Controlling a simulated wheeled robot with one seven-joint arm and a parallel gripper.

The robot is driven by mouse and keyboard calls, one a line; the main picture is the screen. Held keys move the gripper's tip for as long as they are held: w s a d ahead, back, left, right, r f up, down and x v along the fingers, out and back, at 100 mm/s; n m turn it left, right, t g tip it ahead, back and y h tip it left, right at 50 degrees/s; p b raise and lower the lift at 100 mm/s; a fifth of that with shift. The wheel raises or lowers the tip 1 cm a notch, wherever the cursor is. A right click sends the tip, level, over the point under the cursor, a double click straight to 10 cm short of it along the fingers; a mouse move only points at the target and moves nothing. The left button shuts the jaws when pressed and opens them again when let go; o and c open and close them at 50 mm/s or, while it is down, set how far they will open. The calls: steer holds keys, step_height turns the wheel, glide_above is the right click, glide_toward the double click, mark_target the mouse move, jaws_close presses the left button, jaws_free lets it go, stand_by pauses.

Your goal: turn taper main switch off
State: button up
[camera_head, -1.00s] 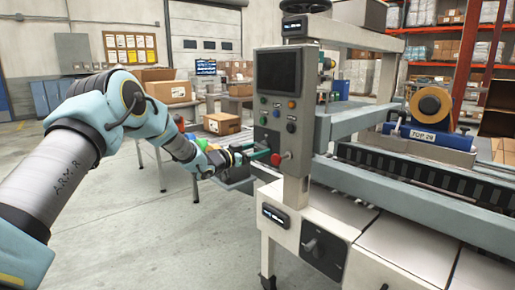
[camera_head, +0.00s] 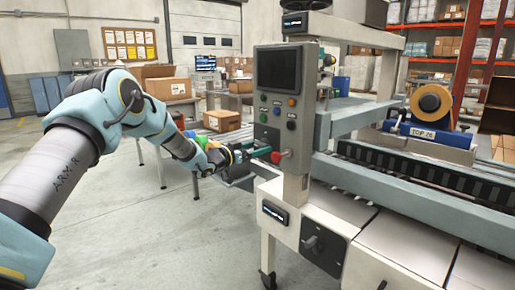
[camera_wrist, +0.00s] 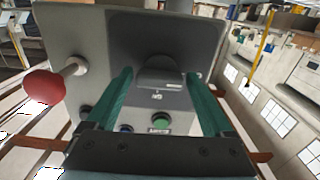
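The taper machine has an upright grey control panel (camera_head: 279,110) with a dark screen, several coloured buttons and a red mushroom knob (camera_head: 277,157). Lower on the machine's front, a dark plate carries a rotary switch (camera_head: 312,242); I cannot read its position. My gripper (camera_head: 258,154) is beside the lower left part of the control panel, above and left of the rotary switch.
A small lit display (camera_head: 275,212) sits left of the rotary switch. The taper's conveyor bed (camera_head: 400,245) and a tape roll (camera_head: 431,103) are at right. Cardboard boxes (camera_head: 220,120) stand on tables behind. The floor (camera_head: 170,240) in front of the machine's left side is open.

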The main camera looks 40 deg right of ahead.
steer(key=shift+o, duration=0.9)
steer(key=shift+r, duration=0.1)
steer(key=a+b, duration=0.1)
steer(key=a, duration=0.9)
steer(key=shift+w+a+b, duration=0.3)
steer(key=shift+a+b, duration=0.05)
steer(key=shift+a, duration=0.05)
